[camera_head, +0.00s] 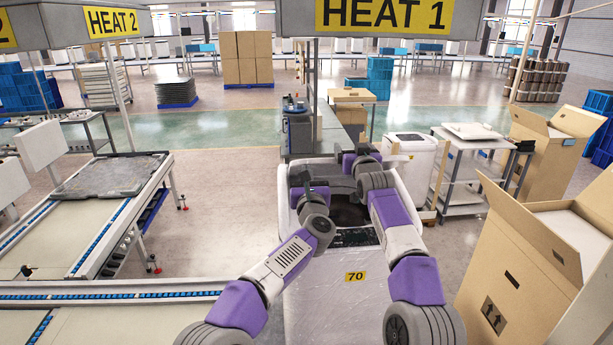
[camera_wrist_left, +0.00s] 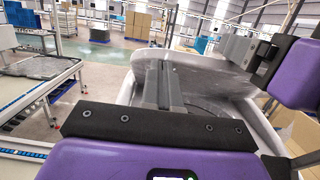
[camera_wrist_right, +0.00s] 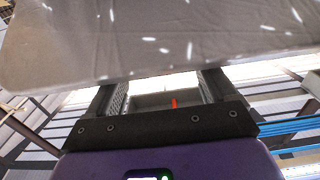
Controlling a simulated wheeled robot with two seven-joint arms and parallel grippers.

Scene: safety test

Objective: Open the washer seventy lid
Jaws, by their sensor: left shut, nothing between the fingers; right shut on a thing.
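The washer labelled 70 (camera_head: 318,310) stands in front of me, white with a dark control panel (camera_head: 345,237). Its lid is raised, and a dark opening (camera_head: 347,210) shows below it. The grey lid (camera_wrist_left: 215,78) stands tilted up in the left wrist view. In the right wrist view the lid (camera_wrist_right: 160,40) fills the top, close to the fingers. My right gripper (camera_wrist_right: 158,92) is shut on the lid, though the grip is hard to see. My left gripper (camera_wrist_left: 163,75) is shut and empty, in front of the lid and above the washer's opening.
A conveyor (camera_head: 100,285) runs on the left. Open cardboard boxes (camera_head: 520,265) stand on the right. A white machine (camera_head: 405,160) and a table (camera_head: 470,140) stand behind on the right. My two arms are close together over the washer. Clear floor lies left of the washer.

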